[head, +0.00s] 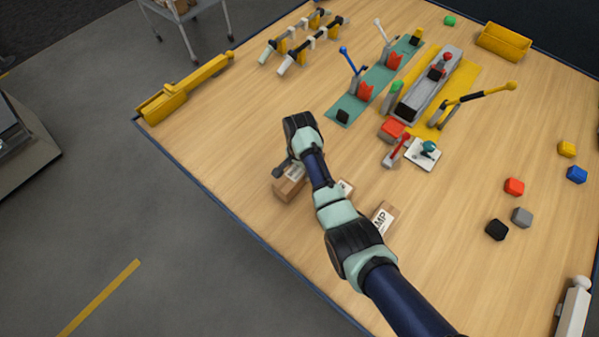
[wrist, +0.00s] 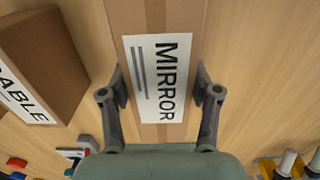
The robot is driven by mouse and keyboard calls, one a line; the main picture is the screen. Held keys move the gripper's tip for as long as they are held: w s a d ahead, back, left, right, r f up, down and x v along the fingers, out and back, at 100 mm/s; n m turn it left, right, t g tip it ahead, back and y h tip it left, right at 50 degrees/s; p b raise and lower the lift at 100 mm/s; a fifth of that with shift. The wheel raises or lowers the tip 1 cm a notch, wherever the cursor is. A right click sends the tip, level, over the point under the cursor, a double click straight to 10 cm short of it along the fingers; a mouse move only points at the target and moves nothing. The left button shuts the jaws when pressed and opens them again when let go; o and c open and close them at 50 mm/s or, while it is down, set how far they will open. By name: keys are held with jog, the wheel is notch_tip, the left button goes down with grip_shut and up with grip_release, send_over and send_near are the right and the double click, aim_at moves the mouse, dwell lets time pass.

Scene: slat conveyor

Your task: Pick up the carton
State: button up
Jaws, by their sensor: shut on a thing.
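A brown carton (wrist: 185,20) with a white label reading MIRROR lies between the two grey fingers of my gripper (wrist: 160,86) in the wrist view. The fingers are shut on its two long sides. In the head view my gripper (head: 287,166) is at a brown carton (head: 289,188) near the table's left edge, partly hidden by my arm. I cannot tell whether the carton is clear of the table.
A second carton (wrist: 45,60), its label ending in ABLE, stands left of the held one in the wrist view. Another carton (head: 387,212) labelled AMP lies beside my arm. Levers on a teal mat (head: 375,82) and several coloured blocks stand farther off. The table's left-front edge is close.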

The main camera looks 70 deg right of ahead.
jog(key=shift+r, duration=0.15)
notch_tip(320, 180, up, 20)
jog(key=p, duration=0.9)
